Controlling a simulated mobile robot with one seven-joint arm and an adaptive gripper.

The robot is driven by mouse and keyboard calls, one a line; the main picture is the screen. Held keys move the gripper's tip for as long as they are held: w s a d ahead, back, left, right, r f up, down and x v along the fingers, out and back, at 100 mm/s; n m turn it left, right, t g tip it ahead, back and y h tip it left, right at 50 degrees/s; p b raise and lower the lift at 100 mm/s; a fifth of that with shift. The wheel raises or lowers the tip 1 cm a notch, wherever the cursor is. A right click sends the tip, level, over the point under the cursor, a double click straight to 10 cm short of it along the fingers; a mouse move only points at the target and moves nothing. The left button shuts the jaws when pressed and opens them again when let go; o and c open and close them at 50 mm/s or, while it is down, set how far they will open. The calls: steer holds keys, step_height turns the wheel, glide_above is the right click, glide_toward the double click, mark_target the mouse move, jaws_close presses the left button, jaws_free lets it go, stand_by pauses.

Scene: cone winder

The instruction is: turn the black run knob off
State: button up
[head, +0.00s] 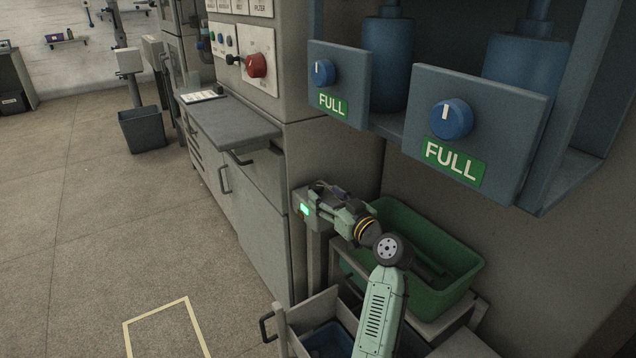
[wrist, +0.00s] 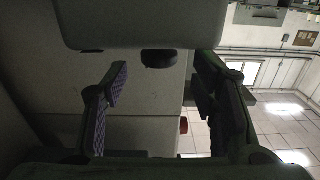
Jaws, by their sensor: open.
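The black run knob (head: 234,60) appears as a small black knob on the white control panel at the upper middle of the head view, left of a large red knob (head: 256,65). Its pointer setting is too small to tell. My gripper (head: 318,190) is low and nearer to me, below and right of that panel and well apart from it. In the wrist view my gripper (wrist: 161,85) is open, with nothing between its fingers. A dark rounded thing (wrist: 160,59) shows beyond the fingers there; I cannot tell whether it is the knob.
Two blue knobs (head: 323,73) (head: 452,118) on grey boxes marked FULL jut out at the upper right. A green bin (head: 455,298) stands beside my arm, and an open drawer (head: 290,335) is below. A grey worktop (head: 228,125) lies under the panel.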

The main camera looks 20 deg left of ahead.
mark_target(321, 190)
steer(key=x, duration=0.5)
steer(key=shift+w+a+p, duration=0.2)
steer(key=shift+w+p, duration=0.05)
steer(key=shift+p, duration=0.15)
steer(key=shift+c, duration=0.5)
steer(key=c, duration=1.1)
